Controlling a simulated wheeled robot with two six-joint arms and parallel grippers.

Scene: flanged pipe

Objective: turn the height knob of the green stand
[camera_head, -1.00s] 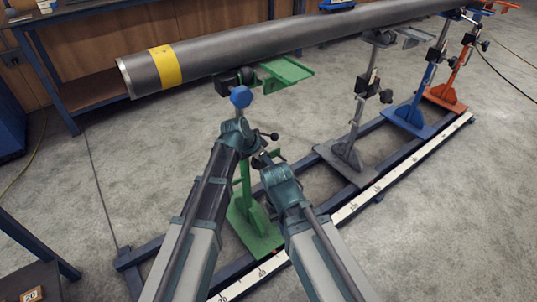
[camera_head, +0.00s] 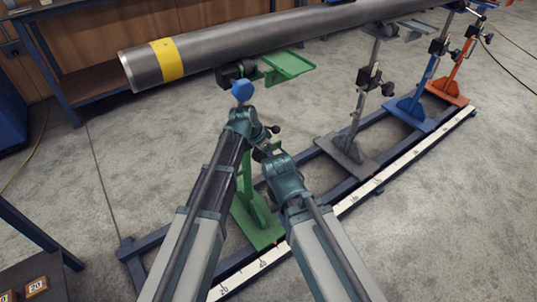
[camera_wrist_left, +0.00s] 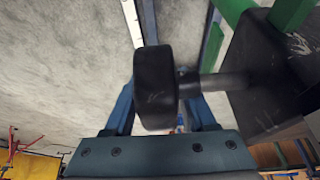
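The green stand (camera_head: 258,228) is under the near end of the grey pipe (camera_head: 220,50), its post partly hidden by my arms. In the left wrist view, a black knob (camera_wrist_left: 155,88) sits on a short shaft from a black block (camera_wrist_left: 262,90) on the stand. My left gripper (camera_wrist_left: 166,112) is open, with the knob between its blue fingers in the picture; contact cannot be told.
Grey (camera_head: 347,148), blue (camera_head: 408,112) and orange (camera_head: 446,91) stands follow along the rail to the right. A white scale strip (camera_head: 352,200) runs along the rail. A workbench (camera_head: 70,85) stands behind at left. The floor at right is mostly clear.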

